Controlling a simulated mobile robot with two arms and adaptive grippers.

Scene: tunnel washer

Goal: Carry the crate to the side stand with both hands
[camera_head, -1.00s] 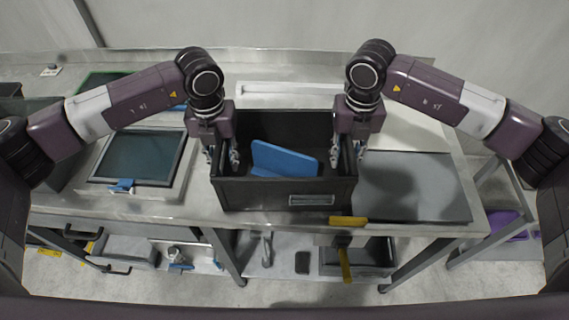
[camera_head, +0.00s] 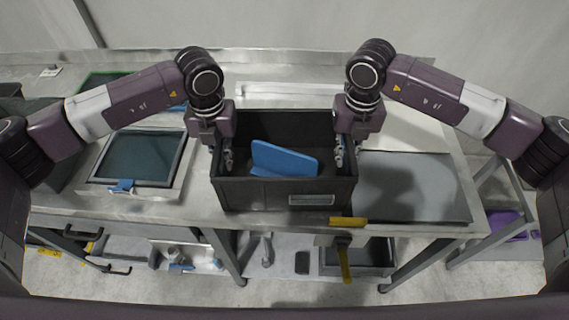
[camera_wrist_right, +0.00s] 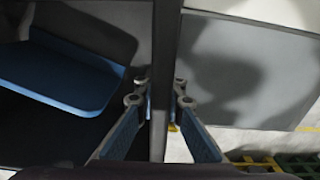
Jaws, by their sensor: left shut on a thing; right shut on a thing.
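The black crate (camera_head: 284,194) stands in the middle of the metal counter, with a blue tray-like piece (camera_head: 284,159) tilted inside it. My left gripper (camera_head: 226,160) is shut on the crate's left wall. My right gripper (camera_head: 347,157) is shut on the crate's right wall. In the right wrist view the right gripper's fingers (camera_wrist_right: 159,98) lie on both sides of the crate wall (camera_wrist_right: 163,60), and the blue piece (camera_wrist_right: 60,68) shows inside. A stand (camera_head: 500,195) is partly visible at the right, beyond the counter's end; my right arm hides some of it.
A grey flat panel (camera_head: 415,190) lies on the counter right of the crate. A dark framed tray (camera_head: 140,157) sits to the left. A yellow handle (camera_head: 346,221) is at the counter's front edge. A purple item (camera_head: 510,226) is low on the stand.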

